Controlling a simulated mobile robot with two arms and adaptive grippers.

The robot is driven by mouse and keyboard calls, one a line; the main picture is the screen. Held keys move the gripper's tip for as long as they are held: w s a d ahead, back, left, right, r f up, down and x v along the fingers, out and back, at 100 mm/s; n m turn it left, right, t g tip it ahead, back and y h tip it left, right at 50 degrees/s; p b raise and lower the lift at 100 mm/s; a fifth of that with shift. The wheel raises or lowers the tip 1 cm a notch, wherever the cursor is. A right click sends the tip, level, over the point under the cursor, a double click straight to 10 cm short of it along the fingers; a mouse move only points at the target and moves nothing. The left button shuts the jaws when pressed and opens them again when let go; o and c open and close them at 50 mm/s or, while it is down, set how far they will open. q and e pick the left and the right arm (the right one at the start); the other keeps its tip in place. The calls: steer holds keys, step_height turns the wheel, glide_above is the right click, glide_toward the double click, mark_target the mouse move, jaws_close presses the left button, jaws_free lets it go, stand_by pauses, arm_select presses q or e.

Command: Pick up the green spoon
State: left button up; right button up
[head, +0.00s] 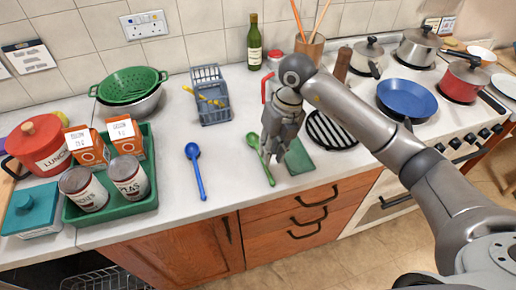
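The green spoon (253,140) lies on the white worktop, its bowl towards the back and its handle towards the front edge. My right gripper (273,156) points down over the right side of the spoon and hides part of it. I cannot tell whether the fingers touch the handle or how far apart they are. My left gripper is not in view.
A blue spoon (196,170) lies to the left. A dark green flat block (298,158) and a black striped trivet (331,132) are right of the gripper. A green tray (147,204) holds cans and cartons. A grey basket (211,98) stands behind.

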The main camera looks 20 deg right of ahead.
steer(key=f+p, duration=0.1)
steer(key=f, duration=0.1)
steer(key=a+f+p, duration=0.1)
steer(key=f, duration=0.1)
steer(key=shift+f, duration=0.45)
steer(key=shift+c, duration=0.5)
jaws_close()
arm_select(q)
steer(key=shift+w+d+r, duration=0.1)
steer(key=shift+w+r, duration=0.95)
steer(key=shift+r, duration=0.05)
arm_select(e)
steer(key=shift+r, duration=0.6)
arm_select(q)
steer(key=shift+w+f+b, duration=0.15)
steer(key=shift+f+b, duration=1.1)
steer(key=shift+b, duration=0.05)
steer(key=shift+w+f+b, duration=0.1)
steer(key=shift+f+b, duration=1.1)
steer(key=shift+b, duration=0.1)
arm_select(e)
steer(key=s+d+r, duration=0.6)
steer(key=s+r, duration=0.6)
steer(key=shift+d, duration=0.4)
